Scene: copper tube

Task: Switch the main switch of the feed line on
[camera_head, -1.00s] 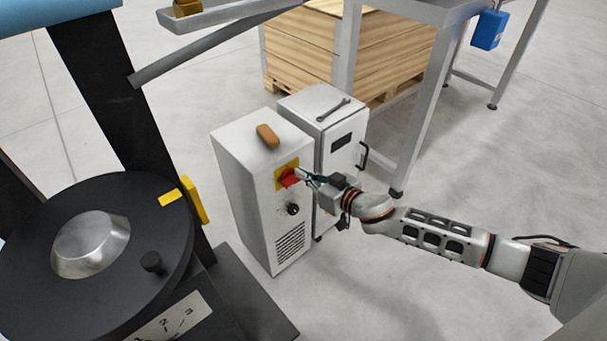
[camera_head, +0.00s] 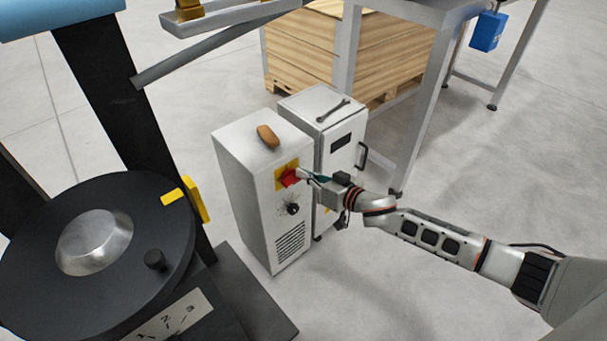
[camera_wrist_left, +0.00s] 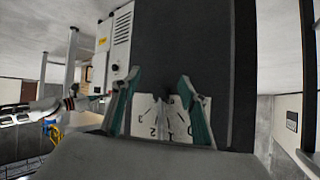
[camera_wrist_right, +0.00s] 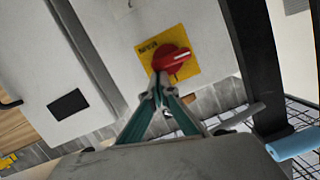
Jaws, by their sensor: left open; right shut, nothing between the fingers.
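The main switch is a red rotary knob (camera_head: 290,177) on a yellow plate (camera_head: 280,170), on the front of a white cabinet (camera_head: 250,190). In the right wrist view the knob (camera_wrist_right: 172,60) shows large, with a white mark on its handle pointing right and slightly up. My right gripper (camera_head: 305,174) is shut and empty, its tips (camera_wrist_right: 158,84) right at the knob's lower left edge; I cannot tell whether they touch. My left gripper (camera_wrist_left: 158,77) is open and empty, away from the switch, seen only in the left wrist view.
A black dial (camera_head: 292,209) and a vent sit below the switch. A brown block (camera_head: 267,136) lies on the cabinet. A second white cabinet (camera_head: 325,105) with a wrench stands beside it. A black round turntable (camera_head: 150,215) stands at left. Open floor lies at front right.

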